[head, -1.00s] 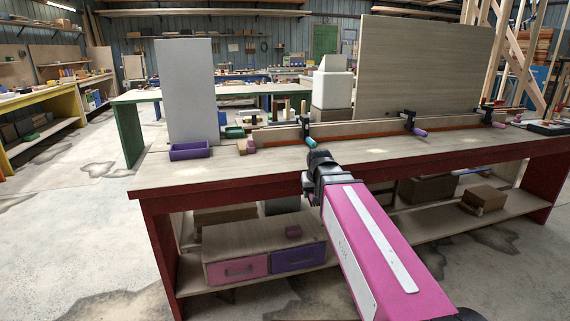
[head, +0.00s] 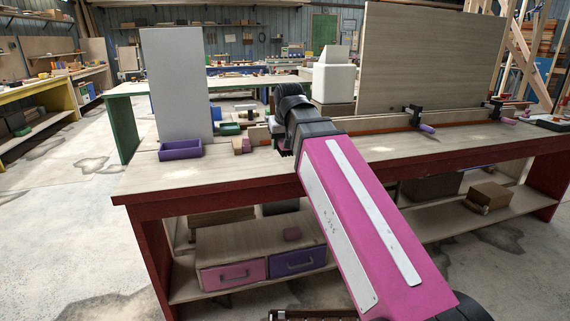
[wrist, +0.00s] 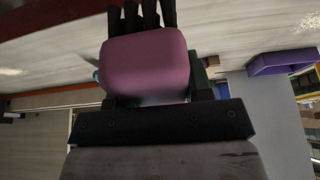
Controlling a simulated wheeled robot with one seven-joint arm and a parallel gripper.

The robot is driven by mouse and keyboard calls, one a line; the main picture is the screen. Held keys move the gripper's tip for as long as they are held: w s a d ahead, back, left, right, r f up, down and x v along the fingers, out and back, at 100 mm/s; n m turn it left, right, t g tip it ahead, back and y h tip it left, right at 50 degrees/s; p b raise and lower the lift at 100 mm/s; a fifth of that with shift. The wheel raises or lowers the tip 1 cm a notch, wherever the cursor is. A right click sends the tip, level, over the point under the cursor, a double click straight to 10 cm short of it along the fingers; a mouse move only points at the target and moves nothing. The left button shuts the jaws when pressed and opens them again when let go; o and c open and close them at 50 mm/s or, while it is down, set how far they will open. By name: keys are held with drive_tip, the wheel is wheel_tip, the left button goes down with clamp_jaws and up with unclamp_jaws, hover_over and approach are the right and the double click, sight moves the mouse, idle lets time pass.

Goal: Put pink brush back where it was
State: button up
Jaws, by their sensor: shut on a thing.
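The pink brush (wrist: 146,66) fills the upper middle of the wrist view, a rounded mauve-pink body with dark bristle-like tufts at its far end. My gripper (wrist: 152,92) is shut on it, with dark fingers at its two sides. In the head view my gripper (head: 275,130) is over the front part of the red-legged workbench, right of the purple tray. The wrist hides most of the brush there. Whether the brush touches the bench top cannot be told.
The workbench (head: 185,184) holds the purple tray (head: 180,150), a grey upright panel (head: 177,85), small blocks (head: 241,146) and a clamp (head: 415,116) along a wooden strip. The bench's front left is clear.

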hover_over(284, 163)
drive_tip(key=s, duration=0.1)
wheel_tip(284, 163, down, 7)
drive_tip(key=shift+s+d+r, duration=0.1)
drive_tip(key=shift+r, duration=0.05)
drive_tip(key=shift+f, duration=2.05)
drive_tip(key=shift+f, duration=0.2)
drive_tip(key=o, duration=0.8)
drive_tip(key=shift+o, duration=0.2)
drive_tip(key=shift+d, duration=0.1)
drive_tip(key=shift+d+r, duration=0.1)
drive_tip(key=shift+r, duration=0.1)
drive_tip(key=a+v, duration=0.1)
drive_tip(key=v, duration=1.1)
drive_tip(key=shift+d, duration=0.35)
